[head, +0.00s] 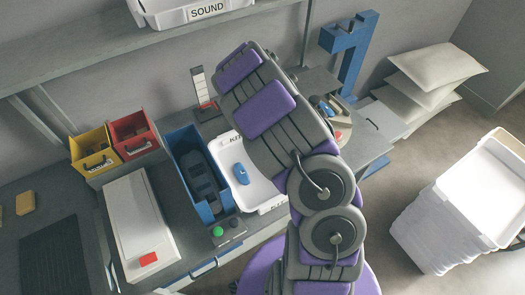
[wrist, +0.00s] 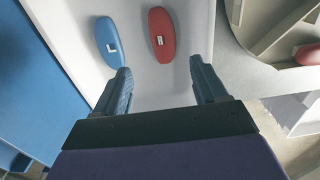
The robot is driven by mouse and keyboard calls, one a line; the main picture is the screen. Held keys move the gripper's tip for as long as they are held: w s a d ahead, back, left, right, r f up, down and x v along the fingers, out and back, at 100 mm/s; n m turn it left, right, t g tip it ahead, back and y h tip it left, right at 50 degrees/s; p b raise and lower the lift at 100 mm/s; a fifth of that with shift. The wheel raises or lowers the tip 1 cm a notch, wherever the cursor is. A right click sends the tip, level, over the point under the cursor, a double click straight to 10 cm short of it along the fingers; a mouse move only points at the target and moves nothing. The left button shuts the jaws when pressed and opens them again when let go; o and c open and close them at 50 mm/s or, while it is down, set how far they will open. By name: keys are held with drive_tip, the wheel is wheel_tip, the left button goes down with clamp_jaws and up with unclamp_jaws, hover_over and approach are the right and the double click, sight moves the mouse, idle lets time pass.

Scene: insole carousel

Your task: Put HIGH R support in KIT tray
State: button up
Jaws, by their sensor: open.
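The white KIT tray (head: 264,193) stands on the bench and is partly hidden by my arm in the head view. In the wrist view the tray (wrist: 187,14) holds a blue support marked L (wrist: 109,42) and a red support marked R (wrist: 161,35), side by side and apart. The blue support (head: 241,173) also shows in the head view; the red one is hidden there. My gripper (wrist: 160,78) is open over the tray, its fingers apart and empty. The red support lies just beyond the fingertips, between them in the picture. No HIGH marking is readable.
A blue bin (head: 184,142) with dark insoles stands left of the tray. A round carousel (wrist: 262,32) is to the right, with a red piece (wrist: 307,54) on it. A white box (head: 137,225), yellow bin (head: 92,152) and red bin (head: 133,134) stand further left.

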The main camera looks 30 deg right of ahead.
drive_tip(key=s+a+r+n, duration=0.5)
drive_tip(key=s+r+n, duration=0.2)
drive_tip(key=r+n, duration=0.25)
drive_tip(key=s+a+r+n, duration=0.4)
drive_tip(key=s+r+n, duration=0.35)
drive_tip(key=r, duration=0.25)
drive_tip(key=s+a+r+n+g, duration=0.1)
drive_tip(key=s+a+r+n, duration=0.1)
drive_tip(key=s+n, duration=0.7)
drive_tip(key=s+a+r+n, duration=0.3)
drive_tip(key=s+n, duration=0.5)
drive_tip(key=n, duration=0.1)
drive_tip(key=shift+s+a+n+g, duration=0.3)
drive_tip(key=shift+s+a+g, duration=0.05)
drive_tip(key=shift+s+g, duration=0.05)
drive_tip(key=shift+d, duration=0.1)
